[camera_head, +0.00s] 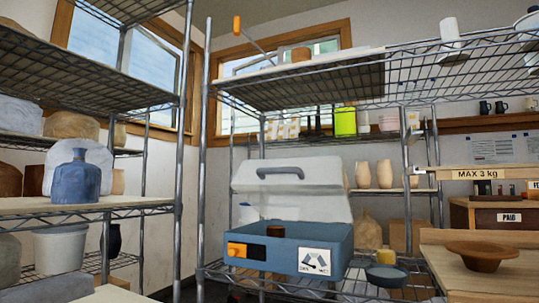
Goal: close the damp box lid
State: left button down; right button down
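The damp box (340,243) is a blue tub on a wire shelf in the middle of the view. Its translucent whitish lid (290,205) is raised at the back of the tub, with a grey handle (293,171) near its top. The front of the tub has an orange block (237,249) at the left and a white picture label (314,262) at the right. A dark brown round thing (275,231) shows at the tub's rim. Neither of my grippers is in view.
A shallow blue dish (387,277) with a yellow thing (386,256) stands right of the tub. A brown bowl (482,255) sits on a wooden surface further right. A wire shelf (300,84) hangs above the lid. A blue vase (76,180) stands on the left rack.

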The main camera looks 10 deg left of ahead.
aim_at(261, 173)
jog(key=u, duration=0.55)
jog(key=i, duration=1)
jog(key=z, duration=0.3)
